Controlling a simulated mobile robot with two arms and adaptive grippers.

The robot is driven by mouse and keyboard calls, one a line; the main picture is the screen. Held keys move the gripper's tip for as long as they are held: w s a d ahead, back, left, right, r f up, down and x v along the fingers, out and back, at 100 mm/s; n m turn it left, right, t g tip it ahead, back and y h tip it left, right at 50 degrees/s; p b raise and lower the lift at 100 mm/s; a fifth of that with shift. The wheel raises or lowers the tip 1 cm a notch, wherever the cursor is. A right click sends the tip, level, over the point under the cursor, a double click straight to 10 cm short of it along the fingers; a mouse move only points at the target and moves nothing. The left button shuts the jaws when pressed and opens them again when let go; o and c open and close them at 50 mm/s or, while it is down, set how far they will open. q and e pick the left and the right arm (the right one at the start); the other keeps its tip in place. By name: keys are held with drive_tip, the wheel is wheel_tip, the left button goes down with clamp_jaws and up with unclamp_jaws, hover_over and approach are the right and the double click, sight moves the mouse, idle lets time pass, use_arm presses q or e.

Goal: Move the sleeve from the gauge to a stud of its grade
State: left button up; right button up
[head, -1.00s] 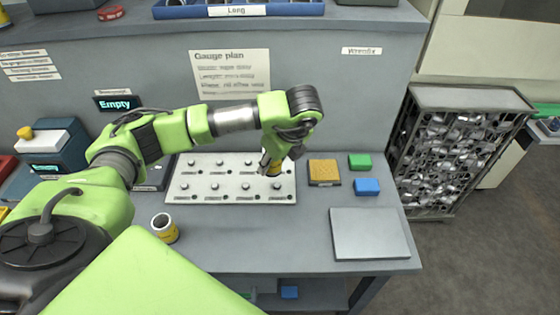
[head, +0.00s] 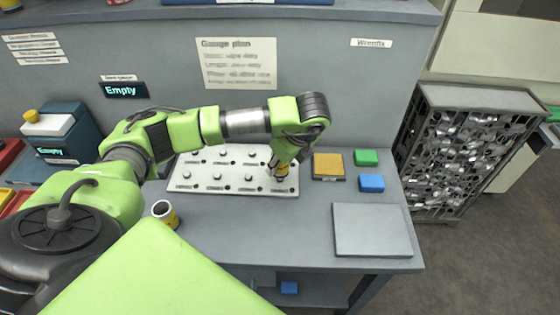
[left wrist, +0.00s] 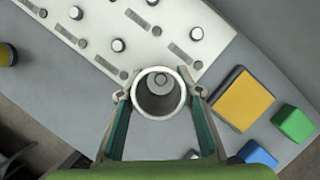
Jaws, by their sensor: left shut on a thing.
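My left gripper (head: 281,164) is shut on a sleeve (left wrist: 183,74), a light-rimmed tube with a yellow band in the head view (head: 281,171). It is upright at the right end of the front row of the white stud board (head: 232,188). In the left wrist view a stud (left wrist: 160,80) shows inside the sleeve's bore. I cannot tell how far down the sleeve sits around it. Several other studs (head: 248,177) stand bare. A gauge display (head: 125,90) on the back panel reads "Empty"; my arm hides what is below it. My right gripper is not in view.
Another yellow-banded sleeve (head: 165,213) stands on the bench left of the board. A yellow-topped pad (head: 328,165), a green block (head: 366,157), a blue block (head: 371,183) and a grey plate (head: 371,230) lie to the right. The front middle of the bench is clear.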

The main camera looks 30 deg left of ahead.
use_arm(q)
drive_tip(key=shift+f+b, duration=0.5)
drive_tip(key=shift+f, duration=0.6)
drive_tip(key=shift+f+b, duration=0.55)
drive_tip(key=shift+b, duration=0.05)
drive_tip(key=shift+f, duration=0.1)
drive_tip(key=o, duration=1.5)
drive_tip(key=v, duration=1.2)
